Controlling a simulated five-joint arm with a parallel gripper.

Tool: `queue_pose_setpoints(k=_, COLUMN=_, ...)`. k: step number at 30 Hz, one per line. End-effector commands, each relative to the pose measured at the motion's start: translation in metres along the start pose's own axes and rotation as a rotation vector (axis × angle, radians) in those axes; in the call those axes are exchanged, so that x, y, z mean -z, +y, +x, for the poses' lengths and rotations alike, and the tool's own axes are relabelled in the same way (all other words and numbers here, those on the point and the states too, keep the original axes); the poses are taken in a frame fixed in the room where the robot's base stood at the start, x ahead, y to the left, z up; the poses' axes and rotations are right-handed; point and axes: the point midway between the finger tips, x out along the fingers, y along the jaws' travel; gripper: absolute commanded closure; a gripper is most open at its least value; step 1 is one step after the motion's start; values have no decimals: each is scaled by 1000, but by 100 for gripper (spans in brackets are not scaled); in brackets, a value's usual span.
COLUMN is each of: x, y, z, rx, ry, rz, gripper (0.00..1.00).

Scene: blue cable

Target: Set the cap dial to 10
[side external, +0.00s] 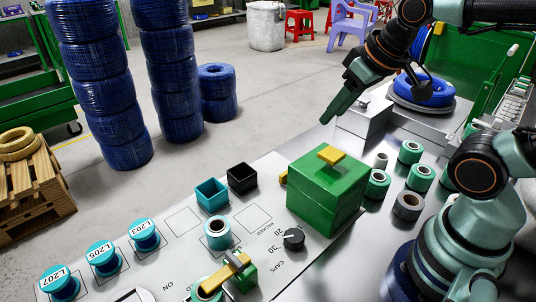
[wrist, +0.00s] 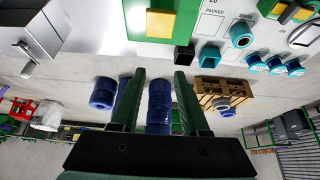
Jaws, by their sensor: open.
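The cap dial (side external: 293,239) is a small black knob on the light panel, in front of the green box, in the side view. The printed numbers 20 and 30 and the word CAPS stand beside it. Its pointer is too small to read surely. I do not see the knob in the wrist view. My gripper (side external: 326,120) is high above the panel, behind and above the green box, well apart from the dial. In the wrist view my gripper (wrist: 160,76) has its two dark green fingers spread, with nothing between them.
The green box (side external: 325,190) with a yellow top piece stands close behind the dial. A yellow-handled green device (side external: 230,275) is at its left front. Teal and black bins (side external: 212,192) (side external: 242,177) and several teal spools sit on the panel. Blue cable coils (side external: 105,90) stand on the floor.

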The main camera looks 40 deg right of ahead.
Motion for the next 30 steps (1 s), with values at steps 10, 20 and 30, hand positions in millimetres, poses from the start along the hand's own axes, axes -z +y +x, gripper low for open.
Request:
queue_pose_setpoints(k=10, x=-1, y=-6, z=4, rx=9, ry=-19, rz=-65, gripper=15)
queue_pose_setpoints(k=20, x=-25, y=-68, z=44, rx=168, ry=-214, rz=-896, gripper=15)
queue_pose_setpoints(k=30, x=-66, y=-122, z=75, rx=413, ry=-331, rz=-1700, gripper=15)
